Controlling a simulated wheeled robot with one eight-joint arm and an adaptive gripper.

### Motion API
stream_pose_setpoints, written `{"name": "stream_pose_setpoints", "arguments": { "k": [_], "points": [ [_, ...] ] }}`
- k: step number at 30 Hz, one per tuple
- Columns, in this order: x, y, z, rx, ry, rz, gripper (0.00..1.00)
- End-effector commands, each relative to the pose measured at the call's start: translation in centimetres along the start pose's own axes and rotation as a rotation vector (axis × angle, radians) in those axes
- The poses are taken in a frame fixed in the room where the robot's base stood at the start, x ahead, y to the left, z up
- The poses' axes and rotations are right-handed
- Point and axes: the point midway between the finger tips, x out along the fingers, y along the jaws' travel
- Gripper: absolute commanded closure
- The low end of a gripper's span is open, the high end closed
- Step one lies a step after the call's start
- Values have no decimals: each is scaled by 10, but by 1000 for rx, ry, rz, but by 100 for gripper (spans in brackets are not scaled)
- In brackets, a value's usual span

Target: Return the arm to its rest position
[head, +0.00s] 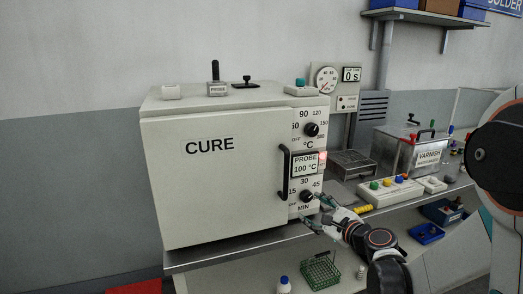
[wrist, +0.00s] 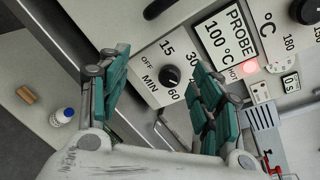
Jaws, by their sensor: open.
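My gripper (head: 316,212) is in front of the lower right of the white CURE oven (head: 210,185), close to its timer knob (head: 307,196). In the wrist view my gripper (wrist: 165,95) has its two teal-padded fingers spread apart. The timer knob shows between them (wrist: 168,96), with nothing held. I cannot tell whether a finger touches the panel. The oven door is shut, with a black handle (head: 284,172). The display (head: 305,165) reads PROBE 100 °C, and a red HOT light (head: 322,157) glows beside it.
The oven stands on a bench (head: 225,247). To the right are a wire-topped tray (head: 352,164), a VARNISH tank (head: 405,150) and a block with coloured knobs (head: 390,190). A green wire basket (head: 321,272) and a blue-capped bottle (head: 284,285) sit on the lower shelf.

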Motion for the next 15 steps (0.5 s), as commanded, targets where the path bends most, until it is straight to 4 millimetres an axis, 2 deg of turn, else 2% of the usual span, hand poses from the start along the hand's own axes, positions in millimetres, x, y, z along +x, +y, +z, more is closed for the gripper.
{"name": "stream_pose_setpoints", "arguments": {
  "k": [1,6,11,15],
  "points": [
    [-8,4,13,-85,13,32,41],
    [-36,20,42,-387,60,143,41],
    [-68,36,61,-666,92,255,41],
    [-102,53,72,-907,110,361,41]
  ]
}}
